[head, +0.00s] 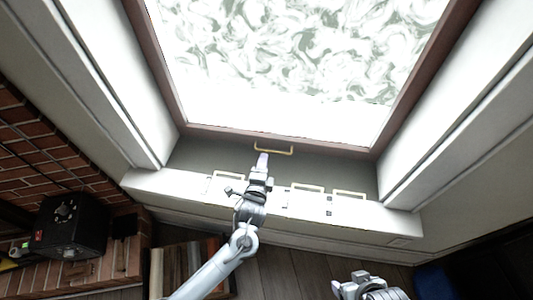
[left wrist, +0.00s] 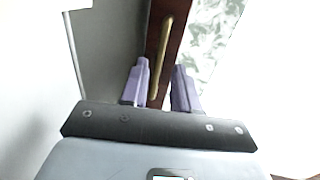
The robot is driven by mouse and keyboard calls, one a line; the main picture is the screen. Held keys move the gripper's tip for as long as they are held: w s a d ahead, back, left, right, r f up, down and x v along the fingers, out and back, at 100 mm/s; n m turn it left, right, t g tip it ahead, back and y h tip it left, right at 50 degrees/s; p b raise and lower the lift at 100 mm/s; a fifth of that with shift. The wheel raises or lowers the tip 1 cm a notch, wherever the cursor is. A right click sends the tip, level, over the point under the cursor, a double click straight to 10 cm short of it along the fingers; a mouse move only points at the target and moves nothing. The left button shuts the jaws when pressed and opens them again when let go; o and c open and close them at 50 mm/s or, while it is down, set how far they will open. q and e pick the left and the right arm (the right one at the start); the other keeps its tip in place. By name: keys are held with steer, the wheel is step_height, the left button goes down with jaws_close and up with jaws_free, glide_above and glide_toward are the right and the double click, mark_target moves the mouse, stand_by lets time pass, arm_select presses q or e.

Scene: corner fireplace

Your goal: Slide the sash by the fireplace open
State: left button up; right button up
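The sash (head: 290,60) is a brown-framed window pane with a swirled white-green view behind it. A gold bar handle (head: 273,152) sits on its bottom rail. My left gripper (head: 262,160) is at the left part of this handle. In the left wrist view, the gripper's purple fingers (left wrist: 160,90) are apart, with the gold handle (left wrist: 162,50) showing between them and a gap on each side. Whether either finger touches it I cannot tell. My right gripper (head: 358,284) is low at the bottom right, away from the sash; its fingers are unclear.
A white sill ledge (head: 180,185) with several handle-like bars runs below the window. White jambs (head: 470,120) flank the sash. The brick fireplace (head: 60,150) with a black box (head: 68,225) stands at left. A blue object (head: 433,281) lies at lower right.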

mark_target(266, 151)
arm_select(q)
steer(key=b+x, duration=0.2)
steer(key=x, duration=0.4)
steer(key=shift+w+d, duration=0.1)
steer(key=shift+w, duration=0.3)
jaws_close()
